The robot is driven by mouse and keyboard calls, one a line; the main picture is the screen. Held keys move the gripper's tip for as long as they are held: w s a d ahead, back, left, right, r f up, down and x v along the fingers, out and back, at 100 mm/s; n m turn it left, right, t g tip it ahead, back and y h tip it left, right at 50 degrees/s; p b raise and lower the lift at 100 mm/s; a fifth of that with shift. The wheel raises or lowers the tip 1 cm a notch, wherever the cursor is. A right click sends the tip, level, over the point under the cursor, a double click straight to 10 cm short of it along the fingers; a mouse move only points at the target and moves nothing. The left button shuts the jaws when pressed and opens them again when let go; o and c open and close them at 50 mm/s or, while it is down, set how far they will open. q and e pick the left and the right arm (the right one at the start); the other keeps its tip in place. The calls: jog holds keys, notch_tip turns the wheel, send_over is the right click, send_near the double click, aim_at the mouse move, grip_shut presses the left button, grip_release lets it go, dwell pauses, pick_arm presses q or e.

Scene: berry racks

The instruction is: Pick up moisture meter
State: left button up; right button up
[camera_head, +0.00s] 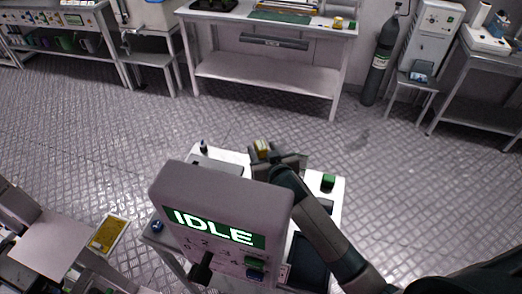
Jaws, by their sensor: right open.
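My right arm comes in from the lower right and reaches over a small white table (334,200). My right gripper (262,153) is at the table's far edge, behind a grey box. It is open. A small yellow thing (262,146) shows right at the gripper's tips. It may be the moisture meter, but it is too small to tell, and I cannot tell whether the fingers touch it. My left gripper is not in view.
The grey box (222,205) with a green "IDLE" display stands at the table's front and hides part of the tabletop. A green block (328,181) sits at the table's right. A white workbench (265,70) stands at the back. Patterned floor lies clear between.

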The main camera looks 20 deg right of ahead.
grip_shut()
jog(key=shift+r, duration=0.15)
jog(key=shift+r+b, duration=0.35)
jog(key=shift+r, duration=0.2)
notch_tip(320, 180, up, 2)
jog(key=shift+r+b, duration=0.2)
jog(key=shift+b, duration=0.3)
jog(key=s+d+r+b, duration=0.3)
jog(key=d+r, duration=0.4)
jog(key=d, duration=0.4)
jog(key=shift+s+r, duration=0.15)
jog(key=shift+s, duration=0.3)
